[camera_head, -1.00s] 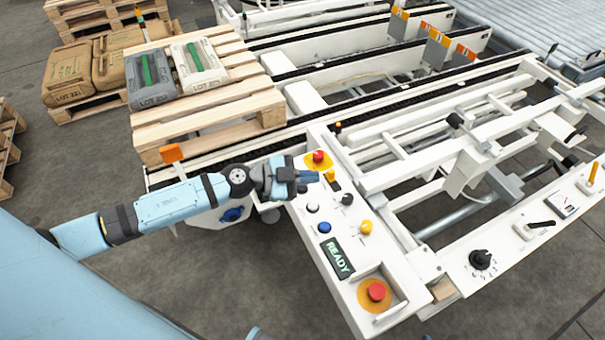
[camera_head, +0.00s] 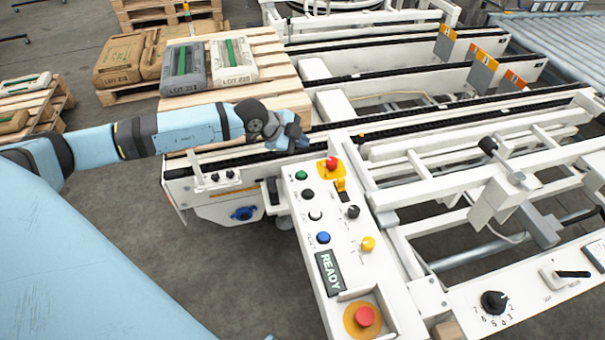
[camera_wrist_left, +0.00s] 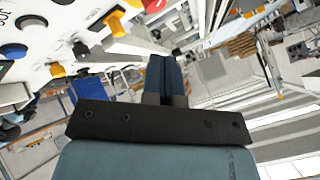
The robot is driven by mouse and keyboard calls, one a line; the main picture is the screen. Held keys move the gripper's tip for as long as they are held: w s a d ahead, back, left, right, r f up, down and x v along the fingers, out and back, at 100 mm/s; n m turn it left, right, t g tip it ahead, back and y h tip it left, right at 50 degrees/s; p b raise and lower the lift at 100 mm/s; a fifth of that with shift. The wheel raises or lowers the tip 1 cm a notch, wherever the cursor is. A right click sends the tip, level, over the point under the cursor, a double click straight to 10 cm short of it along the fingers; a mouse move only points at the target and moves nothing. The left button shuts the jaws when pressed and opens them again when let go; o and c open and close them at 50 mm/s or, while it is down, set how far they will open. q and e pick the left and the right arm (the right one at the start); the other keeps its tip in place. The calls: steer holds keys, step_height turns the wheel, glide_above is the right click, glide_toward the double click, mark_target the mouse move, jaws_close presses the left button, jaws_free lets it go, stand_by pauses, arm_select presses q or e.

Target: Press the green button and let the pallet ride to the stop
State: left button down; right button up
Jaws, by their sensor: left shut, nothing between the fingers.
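The green button (camera_head: 301,175) shows on the white control panel (camera_head: 297,262) in the head view, near the panel's far end. My left gripper (camera_head: 301,143) is shut and empty. In the head view it appears above and beyond the button, apart from it. In the left wrist view the closed fingers (camera_wrist_left: 162,78) point away from the panel (camera_wrist_left: 30,72). The wooden pallet (camera_head: 285,88) carries a grey bag (camera_head: 183,68) and a white bag (camera_head: 234,60), and sits at the left end of the chain conveyor (camera_head: 420,112). My right gripper is out of view.
Red stop buttons (camera_head: 331,163) and (camera_head: 365,316), a blue button (camera_head: 323,238), a yellow knob (camera_head: 368,243) and a display reading READY (camera_head: 329,273) share the panel. Orange-marked stop plates (camera_head: 481,65) stand farther right along the conveyor. Brown bags (camera_head: 120,58) lie on another pallet behind.

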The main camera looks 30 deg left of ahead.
arm_select(q)
steer(key=b, duration=0.7)
glide_above(301, 175)
step_height(301, 175, down, 7)
steer(key=shift+f, duration=0.85)
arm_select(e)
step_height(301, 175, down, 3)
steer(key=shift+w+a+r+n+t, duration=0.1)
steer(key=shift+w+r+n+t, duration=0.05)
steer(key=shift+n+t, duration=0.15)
arm_select(q)
steer(key=shift+f, duration=0.15)
stand_by(0.5)
steer(key=shift+f, duration=0.3)
